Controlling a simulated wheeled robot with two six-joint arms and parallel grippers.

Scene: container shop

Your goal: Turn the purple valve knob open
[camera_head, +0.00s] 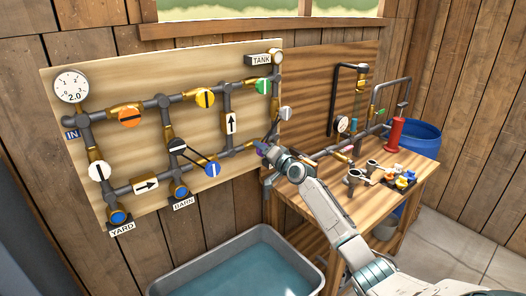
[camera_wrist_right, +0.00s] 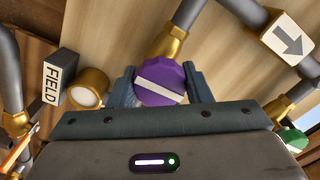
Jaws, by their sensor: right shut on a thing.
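The purple valve knob (camera_wrist_right: 161,75) has a white bar across its face and sits on a brass fitting of the pipe in the right wrist view. The bar lies roughly crosswise to that fitting, tilted a little. My right gripper (camera_wrist_right: 160,88) has one finger on each side of the knob and is shut on it. In the head view my right gripper (camera_head: 266,149) is at the lower right of the pipe board and mostly hides the knob; only a bit of purple shows. My left gripper is not in view.
The wooden board (camera_head: 190,135) carries pipes with orange, yellow, green, white and blue knobs. A FIELD sign (camera_wrist_right: 52,84) stands beside the purple knob. A water basin (camera_head: 215,262) is below. A workbench (camera_head: 405,200) with pipes and small parts is at the right.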

